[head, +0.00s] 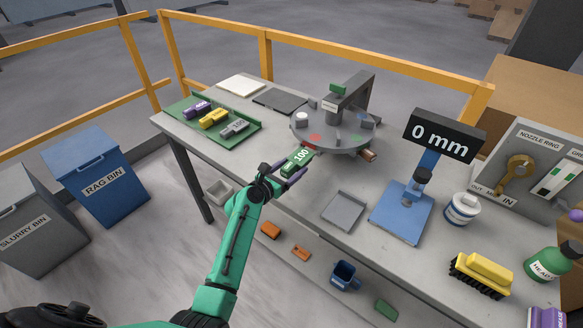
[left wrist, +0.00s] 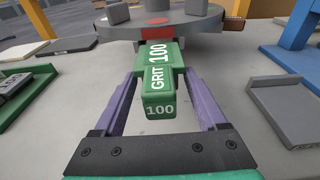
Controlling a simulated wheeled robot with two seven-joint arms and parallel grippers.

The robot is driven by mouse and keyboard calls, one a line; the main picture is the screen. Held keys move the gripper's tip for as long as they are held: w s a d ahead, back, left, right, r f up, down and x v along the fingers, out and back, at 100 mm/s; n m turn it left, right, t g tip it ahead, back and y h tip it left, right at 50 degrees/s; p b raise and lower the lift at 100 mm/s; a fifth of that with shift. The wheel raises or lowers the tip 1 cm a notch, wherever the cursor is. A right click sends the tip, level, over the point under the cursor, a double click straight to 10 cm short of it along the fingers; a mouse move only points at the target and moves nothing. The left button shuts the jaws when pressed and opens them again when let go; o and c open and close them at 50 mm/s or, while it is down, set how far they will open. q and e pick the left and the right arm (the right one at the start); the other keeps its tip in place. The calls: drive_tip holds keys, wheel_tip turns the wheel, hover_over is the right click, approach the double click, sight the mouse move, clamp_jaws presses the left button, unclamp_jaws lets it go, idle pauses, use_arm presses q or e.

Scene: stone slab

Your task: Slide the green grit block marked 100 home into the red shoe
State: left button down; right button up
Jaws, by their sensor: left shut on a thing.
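The green grit block marked 100 (head: 299,157) is held at the front edge of the grey round plate (head: 352,141). In the left wrist view the block (left wrist: 158,55) points straight away from me, label up, its far end at the plate's rim. A red part (left wrist: 149,33), likely the red shoe, shows on the rim just beyond it. Whether the block's hidden far end touches or enters it, I cannot tell. My left gripper (head: 284,172) is shut on the block, purple fingers on both sides (left wrist: 160,82). My right gripper is not in view.
A green tray (head: 250,127) with purple, yellow and grey blocks lies at left. A grey tray (head: 344,209) and a blue gauge stand (head: 401,211) reading 0 mm are to the right. A grey arm (head: 350,92) rises over the plate.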

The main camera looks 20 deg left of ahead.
sight(301, 158)
use_arm(q)
drive_tip(key=shift+w, duration=0.2)
drive_tip(key=shift+w+d, duration=0.15)
drive_tip(key=shift+w, duration=0.15)
drive_tip(key=shift+x, duration=0.8)
drive_tip(key=shift+w+d+r+b, duration=0.1)
drive_tip(key=shift+w+b, duration=0.2)
drive_tip(key=shift+w+d, duration=0.2)
drive_tip(key=shift+w, duration=0.2)
idle(0.4)
drive_tip(key=shift+w+d, duration=0.1)
drive_tip(key=shift+w, duration=0.15)
drive_tip(key=shift+b+x, duration=0.35)
drive_tip(key=shift+x, duration=0.4)
